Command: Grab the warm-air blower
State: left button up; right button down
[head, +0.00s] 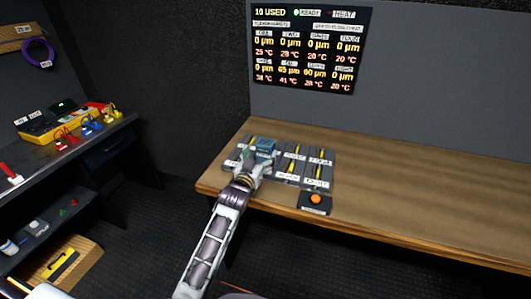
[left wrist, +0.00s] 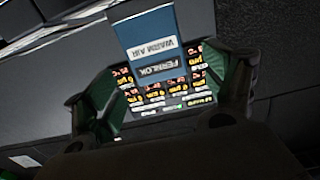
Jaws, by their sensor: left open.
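The warm-air blower (head: 265,146) is a small blue block at the back left of the wooden bench, among grey labelled trays. My right gripper is not in view.
Grey trays with yellow-black items (head: 318,158) lie right of the blower. A dark box with an orange button (head: 315,199) sits at the bench's front edge. A readout board (head: 308,48) hangs behind. The bench's right side (head: 430,190) is clear. A dark shelf (head: 85,145) stands at left.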

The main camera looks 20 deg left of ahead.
aim_at(263, 150)
pick_arm(q)
jog(key=shift+w, duration=0.55)
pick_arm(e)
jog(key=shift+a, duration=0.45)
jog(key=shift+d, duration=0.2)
pick_arm(q)
jog(key=shift+w, duration=0.5)
jog(key=shift+w+d, duration=0.1)
jog(key=shift+w, duration=2)
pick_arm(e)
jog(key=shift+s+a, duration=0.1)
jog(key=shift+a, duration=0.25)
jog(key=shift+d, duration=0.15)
